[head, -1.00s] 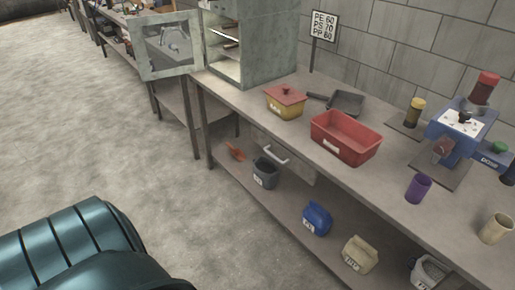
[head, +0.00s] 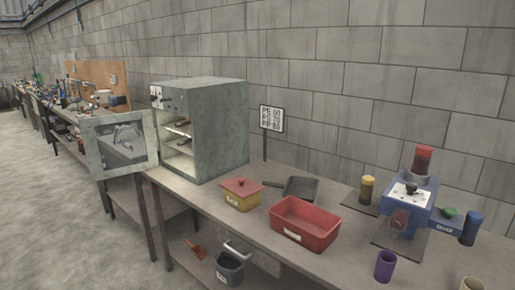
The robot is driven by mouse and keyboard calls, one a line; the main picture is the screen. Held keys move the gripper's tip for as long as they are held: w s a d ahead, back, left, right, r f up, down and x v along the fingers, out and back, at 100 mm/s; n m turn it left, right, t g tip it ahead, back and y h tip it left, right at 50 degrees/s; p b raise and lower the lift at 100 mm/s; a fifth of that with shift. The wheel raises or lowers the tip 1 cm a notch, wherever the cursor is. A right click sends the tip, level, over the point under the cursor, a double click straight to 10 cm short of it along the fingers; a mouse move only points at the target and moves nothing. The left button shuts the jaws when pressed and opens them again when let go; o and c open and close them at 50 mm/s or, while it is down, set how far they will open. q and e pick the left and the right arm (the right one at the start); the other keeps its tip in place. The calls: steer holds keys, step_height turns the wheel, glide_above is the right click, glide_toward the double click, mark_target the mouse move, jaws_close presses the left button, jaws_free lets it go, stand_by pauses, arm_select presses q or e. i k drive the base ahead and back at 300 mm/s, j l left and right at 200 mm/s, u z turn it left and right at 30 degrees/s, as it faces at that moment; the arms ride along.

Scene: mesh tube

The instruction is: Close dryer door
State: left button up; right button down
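The dryer (head: 222,128) is a grey metal box standing on the workbench, left of the middle of the head view. Its door (head: 122,142), a pale frame around a window with a handle, is swung open to the left, past the bench's end. The lit inside of the dryer shows shelves with items on them. Neither of my grippers is in the head view, so their state and their distance from the door cannot be seen.
On the workbench (head: 220,203) stand a yellow box with a red lid (head: 241,196), a red bin (head: 304,226), a dark pan (head: 301,188), a blue machine (head: 407,210) and a purple cup (head: 385,266). A dark bucket (head: 229,268) sits below. Floor at left is clear.

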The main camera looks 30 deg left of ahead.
mark_target(92, 151)
steer(key=i+j, duration=0.15)
steer(key=j, duration=0.2)
steer(key=i+j, duration=0.1)
steer(key=j, duration=0.3)
steer(key=i+j+z, duration=0.1)
steer(key=j, duration=0.25)
steer(key=i+j, duration=0.15)
steer(key=j, duration=0.25)
steer(key=i+j+z, duration=0.1)
steer(key=j+z, duration=0.3)
steer(key=j, duration=1.7)
steer(key=j+z, duration=0.1)
steer(key=j, duration=0.4)
steer(key=k+j+z, duration=0.1)
steer(key=j, duration=0.45)
steer(key=k+j, duration=0.1)
steer(key=j, duration=0.4)
steer(key=j+z, duration=0.15)
steer(key=j, duration=0.35)
steer(key=k+j+z, duration=0.1)
steer(key=j, duration=0.4)
steer(key=k+j+z, duration=0.1)
steer(key=j, duration=0.4)
steer(key=k+j, duration=0.2)
steer(key=j, duration=0.25)
steer(key=k+j+z, duration=0.15)
steer(key=j, duration=0.75)
steer(key=k+j+z, duration=0.1)
steer(key=j, duration=0.35)
